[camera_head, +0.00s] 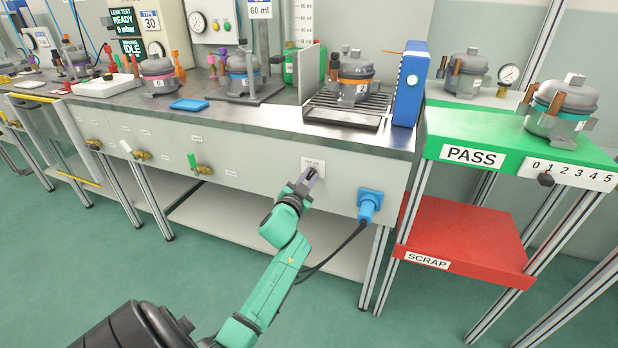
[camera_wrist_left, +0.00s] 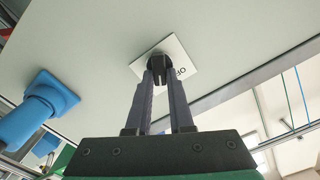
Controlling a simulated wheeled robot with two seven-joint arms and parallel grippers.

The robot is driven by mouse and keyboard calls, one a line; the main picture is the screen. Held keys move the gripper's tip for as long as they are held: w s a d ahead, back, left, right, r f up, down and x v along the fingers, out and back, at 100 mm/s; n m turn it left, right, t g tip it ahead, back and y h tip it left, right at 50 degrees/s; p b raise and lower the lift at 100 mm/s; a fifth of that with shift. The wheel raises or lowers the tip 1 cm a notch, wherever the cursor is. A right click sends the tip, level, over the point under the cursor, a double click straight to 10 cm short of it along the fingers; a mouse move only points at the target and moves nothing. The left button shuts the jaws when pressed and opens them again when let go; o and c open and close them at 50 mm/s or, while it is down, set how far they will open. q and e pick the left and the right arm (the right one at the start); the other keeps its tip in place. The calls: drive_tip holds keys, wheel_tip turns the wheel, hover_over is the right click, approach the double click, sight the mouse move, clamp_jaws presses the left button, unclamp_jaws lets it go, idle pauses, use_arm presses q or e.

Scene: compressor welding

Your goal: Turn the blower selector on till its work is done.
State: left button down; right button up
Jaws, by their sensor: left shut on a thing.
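The blower selector is a dark round knob on a white square plate (camera_head: 317,163) on the grey front panel of the bench. In the left wrist view, the plate (camera_wrist_left: 178,58) carries dark letters, partly hidden, that look like "OF". My left gripper (camera_head: 308,180) reaches up to the selector from below. In the left wrist view its two fingers (camera_wrist_left: 160,82) are shut on the dark knob (camera_wrist_left: 158,62), one on each side. The knob's pointer direction is hidden by the fingers. My right gripper is not in view.
A blue plug and socket (camera_head: 370,201) with a black cable sits on the panel right of the selector. A compressor (camera_head: 355,71) stands on a dark rack (camera_head: 346,121) above, beside a blue box (camera_head: 411,85). A green PASS shelf (camera_head: 510,150) and red SCRAP shelf (camera_head: 465,240) stand at right.

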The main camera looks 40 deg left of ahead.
use_arm(q)
drive_tip(key=c, duration=0.8)
unclamp_jaws()
drive_tip(key=shift+s+d, duration=0.1)
drive_tip(key=shift+s, duration=0.1)
drive_tip(key=p+v, duration=0.1)
drive_tip(key=v, duration=1.3)
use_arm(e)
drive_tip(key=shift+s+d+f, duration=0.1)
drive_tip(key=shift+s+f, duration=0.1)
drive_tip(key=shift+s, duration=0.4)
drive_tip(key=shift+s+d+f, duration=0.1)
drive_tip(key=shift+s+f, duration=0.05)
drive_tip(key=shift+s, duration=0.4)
use_arm(q)
drive_tip(key=shift+d+f, duration=0.1)
